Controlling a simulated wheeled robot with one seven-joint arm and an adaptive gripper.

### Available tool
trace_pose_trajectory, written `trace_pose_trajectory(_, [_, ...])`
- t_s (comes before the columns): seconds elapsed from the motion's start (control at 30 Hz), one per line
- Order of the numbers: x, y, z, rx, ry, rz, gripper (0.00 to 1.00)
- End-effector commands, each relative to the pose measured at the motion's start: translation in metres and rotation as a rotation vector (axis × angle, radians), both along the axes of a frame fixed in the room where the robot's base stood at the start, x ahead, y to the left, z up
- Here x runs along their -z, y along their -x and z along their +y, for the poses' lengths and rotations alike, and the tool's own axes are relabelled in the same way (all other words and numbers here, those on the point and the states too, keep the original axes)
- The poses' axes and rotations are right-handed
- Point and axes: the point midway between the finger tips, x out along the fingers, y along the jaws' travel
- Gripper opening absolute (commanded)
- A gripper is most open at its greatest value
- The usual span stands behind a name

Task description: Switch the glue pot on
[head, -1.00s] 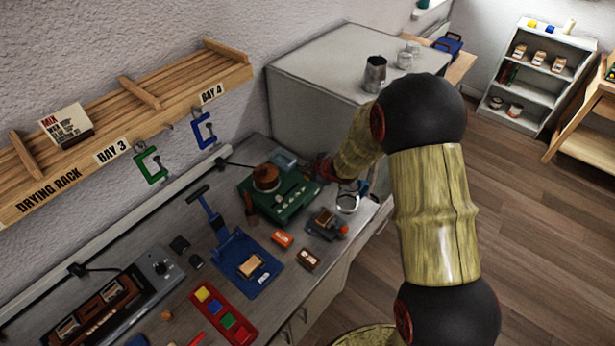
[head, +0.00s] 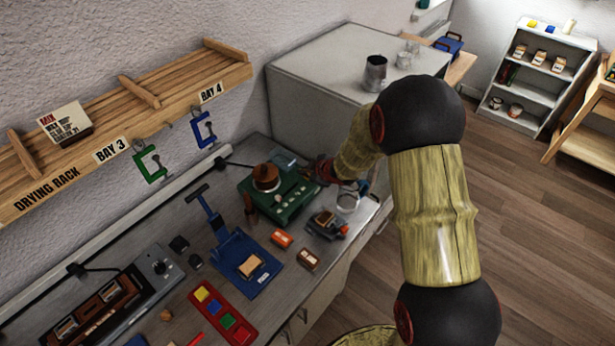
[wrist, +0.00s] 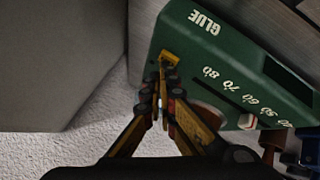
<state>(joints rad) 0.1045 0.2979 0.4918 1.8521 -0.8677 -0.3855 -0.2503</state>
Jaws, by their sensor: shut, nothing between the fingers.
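The glue pot is a green unit (head: 283,207) with a brown pot (head: 266,177) on top, standing at the far end of the bench. In the wrist view its green panel (wrist: 205,65) shows the word GLUE, a row of temperature numbers, a slot and a pale knob with red (wrist: 246,121). My gripper (wrist: 168,66) is shut and empty, its tips over or against the panel edge below the GLUE lettering. A yellow piece shows at the tips; I cannot tell if it is a switch or fingertip. In the head view my gripper (head: 322,170) is at the unit's right side.
A blue press (head: 243,262) and a red tray (head: 222,314) are nearer. A grey cabinet (head: 310,75) rises behind. A drying rack (head: 120,130) hangs on the wall.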

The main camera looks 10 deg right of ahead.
Motion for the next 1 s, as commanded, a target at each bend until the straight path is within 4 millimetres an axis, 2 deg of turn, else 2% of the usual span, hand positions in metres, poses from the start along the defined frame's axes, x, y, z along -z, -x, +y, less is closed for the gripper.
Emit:
trace_pose_trajectory(0.5, [0.002, 0.000, 0.000, 0.000, 0.000, 0.000, 0.00])
trace_pose_trajectory(0.8, [-0.009, 0.000, 0.000, 0.000, 0.000, 0.000, 0.00])
trace_pose_trajectory(1.0, [-0.009, 0.000, 0.000, 0.000, 0.000, 0.000, 0.00])
